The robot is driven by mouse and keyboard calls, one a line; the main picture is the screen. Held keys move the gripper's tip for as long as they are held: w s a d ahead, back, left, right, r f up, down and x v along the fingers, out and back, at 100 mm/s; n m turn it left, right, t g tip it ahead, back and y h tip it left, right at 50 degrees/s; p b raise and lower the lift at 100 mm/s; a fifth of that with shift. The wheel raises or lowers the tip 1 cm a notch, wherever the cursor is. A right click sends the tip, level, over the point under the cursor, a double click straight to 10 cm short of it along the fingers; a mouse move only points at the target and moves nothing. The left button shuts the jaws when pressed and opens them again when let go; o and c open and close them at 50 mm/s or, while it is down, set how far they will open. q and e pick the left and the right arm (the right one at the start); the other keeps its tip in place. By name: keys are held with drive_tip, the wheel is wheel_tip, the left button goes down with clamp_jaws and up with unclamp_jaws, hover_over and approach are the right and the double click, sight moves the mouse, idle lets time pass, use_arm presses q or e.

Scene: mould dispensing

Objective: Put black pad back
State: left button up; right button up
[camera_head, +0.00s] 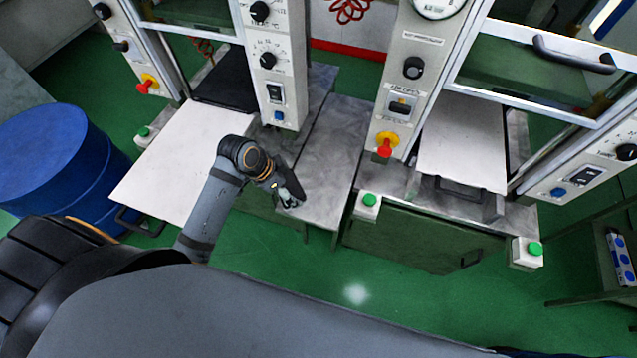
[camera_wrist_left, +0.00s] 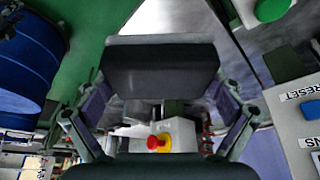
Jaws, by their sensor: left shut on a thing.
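My left gripper (camera_head: 287,193) is over the grey metal table to the right of the left machine's white board. It also shows in the left wrist view (camera_wrist_left: 160,100), where its finger links stand left and right of a black block-like piece. I take this piece to be the black pad (camera_wrist_left: 160,68), and the gripper is shut on it. In the head view the pad is small and hard to tell from the dark gripper. My right gripper is not in view.
The white board (camera_head: 185,150) and a dark plate (camera_head: 228,78) lie at the left machine. A grey metal table (camera_head: 335,150) stands between the machines. Control columns (camera_head: 268,60) with knobs and a red button (camera_head: 384,149) rise nearby. A blue drum (camera_head: 60,155) stands at left.

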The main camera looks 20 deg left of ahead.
use_arm(q)
drive_tip(key=w+d+f+p, duration=0.1)
drive_tip(key=w+d+f, duration=0.15)
drive_tip(key=w, duration=0.25)
hover_over(322, 186)
drive_tip(key=s+a, duration=0.1)
drive_tip(key=s, duration=0.1)
drive_tip(key=f, duration=0.5)
drive_tip(key=shift+w+a+f+p, duration=0.15)
drive_tip(key=shift+w+a+p, duration=0.05)
drive_tip(key=shift+w+p, duration=0.1)
drive_tip(key=shift+d+f, duration=0.1)
drive_tip(key=shift+f, duration=0.1)
drive_tip(key=shift+a+x, duration=0.2)
drive_tip(key=shift+x, duration=1.05)
drive_tip(key=shift+s+a+f, duration=0.15)
drive_tip(key=shift+f, duration=0.4)
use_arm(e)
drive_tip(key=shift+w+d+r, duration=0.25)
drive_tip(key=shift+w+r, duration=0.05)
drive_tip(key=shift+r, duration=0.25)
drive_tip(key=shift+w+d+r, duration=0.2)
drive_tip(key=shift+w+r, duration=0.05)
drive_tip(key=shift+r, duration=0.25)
use_arm(q)
drive_tip(key=shift+f, duration=0.15)
drive_tip(key=o, duration=0.8)
drive_tip(key=shift+c, duration=0.2)
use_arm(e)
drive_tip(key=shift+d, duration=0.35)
